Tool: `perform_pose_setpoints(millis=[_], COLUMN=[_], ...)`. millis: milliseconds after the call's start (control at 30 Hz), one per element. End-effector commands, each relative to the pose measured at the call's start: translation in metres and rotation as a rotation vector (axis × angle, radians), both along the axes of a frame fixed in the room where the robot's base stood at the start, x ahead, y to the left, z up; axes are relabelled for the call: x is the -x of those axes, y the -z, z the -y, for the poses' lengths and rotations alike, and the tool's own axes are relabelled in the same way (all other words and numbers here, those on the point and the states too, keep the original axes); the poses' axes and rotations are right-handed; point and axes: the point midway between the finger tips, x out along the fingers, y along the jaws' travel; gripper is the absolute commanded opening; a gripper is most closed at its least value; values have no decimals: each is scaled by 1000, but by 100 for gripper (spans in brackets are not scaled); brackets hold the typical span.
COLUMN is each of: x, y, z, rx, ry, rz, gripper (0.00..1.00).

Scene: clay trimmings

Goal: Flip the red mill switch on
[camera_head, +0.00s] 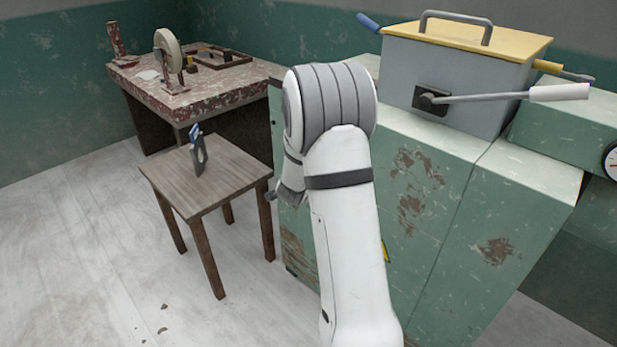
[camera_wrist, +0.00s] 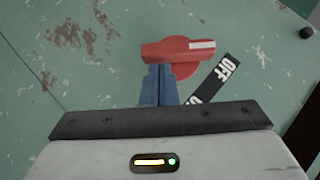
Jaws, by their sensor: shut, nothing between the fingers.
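The red mill switch (camera_wrist: 178,50) shows in the wrist view as a red rotary handle with a white stripe toward its right end. It is on a worn green cabinet front and lies roughly level across the picture. A black label strip (camera_wrist: 226,72) beside it reads OFF at its upper end; its lower end is partly hidden by my gripper. My gripper (camera_wrist: 160,72) has its blue fingers together and empty, with the tips at the lower edge of the switch. I cannot tell whether they touch it. In the head view my arm hides the switch.
The green cabinet (camera_head: 470,150) carries a grey bin with a yellow lid (camera_head: 465,65) and a long lever (camera_head: 500,96). A small wooden table (camera_head: 215,180) with an upright tool (camera_head: 198,152) stands left of my arm. A red-topped workbench (camera_head: 205,85) stands behind. The floor at left is mostly clear.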

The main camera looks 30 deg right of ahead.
Motion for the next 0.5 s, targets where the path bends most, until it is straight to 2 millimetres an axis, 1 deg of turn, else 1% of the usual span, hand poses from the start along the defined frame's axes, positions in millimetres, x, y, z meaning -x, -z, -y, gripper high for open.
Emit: perform_pose_setpoints(millis=[400,500], x=[-1,-2], y=[6,4], z=[-2,-1], rx=[-12,-17], ry=[-2,-2], rz=[33,45], gripper=[0,0])
